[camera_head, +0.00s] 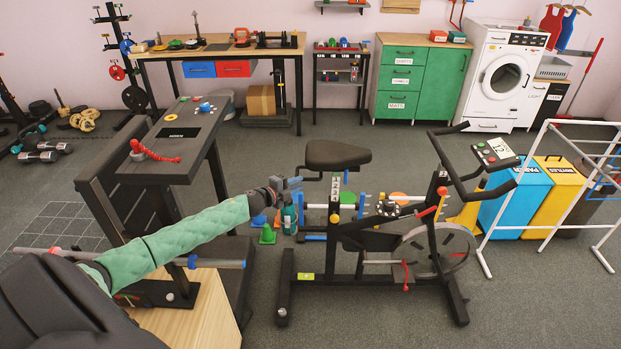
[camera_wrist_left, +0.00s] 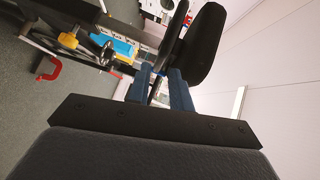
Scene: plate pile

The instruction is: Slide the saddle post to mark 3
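The exercise bike's black saddle (camera_head: 338,154) sits level on its upright saddle post. A white strip of number marks (camera_head: 335,188) runs up the post; the digits are too small to read surely. A black handle (camera_head: 308,178) juts left under the saddle. My left gripper (camera_head: 297,184) is beside that handle, left of the post and below saddle height. In the left wrist view the gripper's blue-grey fingers (camera_wrist_left: 160,88) stand apart, with a dark bar showing between or beyond them; contact is unclear. The saddle (camera_wrist_left: 207,45) shows just beyond the right finger. My right gripper is out of view.
The bike's handlebar (camera_head: 440,150) and flywheel (camera_head: 440,250) stand to the right. A console desk (camera_head: 180,140) stands left, near my left arm. Blue and yellow bins (camera_head: 525,200) and a white rack stand far right.

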